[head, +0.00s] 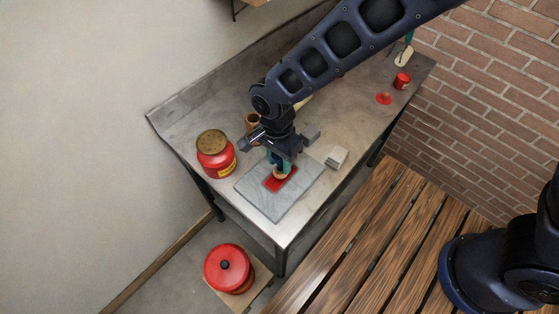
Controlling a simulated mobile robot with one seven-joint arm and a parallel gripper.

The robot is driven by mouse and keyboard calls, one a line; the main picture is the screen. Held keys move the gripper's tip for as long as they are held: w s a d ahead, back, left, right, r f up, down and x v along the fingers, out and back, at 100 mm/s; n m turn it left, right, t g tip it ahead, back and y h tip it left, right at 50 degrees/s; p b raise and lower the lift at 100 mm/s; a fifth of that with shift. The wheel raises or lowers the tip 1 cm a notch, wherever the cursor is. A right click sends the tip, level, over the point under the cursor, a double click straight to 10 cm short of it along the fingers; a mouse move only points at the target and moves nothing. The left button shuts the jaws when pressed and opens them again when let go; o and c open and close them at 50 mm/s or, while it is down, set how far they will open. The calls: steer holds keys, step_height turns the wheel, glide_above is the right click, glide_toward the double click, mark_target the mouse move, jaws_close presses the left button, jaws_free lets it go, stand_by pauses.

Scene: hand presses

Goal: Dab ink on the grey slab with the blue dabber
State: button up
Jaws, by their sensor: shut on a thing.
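The grey slab (262,202) lies flat near the front of the metal table, with a red ink patch (283,184) on it. My gripper (281,163) is over the slab, pointing down and shut on a dabber (280,172). The dabber's pale round lower end is at the ink patch and appears to touch it. Most of its handle is hidden by my gripper, so little of its blue shows.
On the metal table (192,122), a red can with a brass lid (215,154) stands left of the slab and a pale block (337,157) sits to its right. A brown cup (252,121) is behind my gripper. Small red items (402,80) stand far right. A red pot (229,268) is below.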

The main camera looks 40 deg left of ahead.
steer(key=shift+r, duration=2.95)
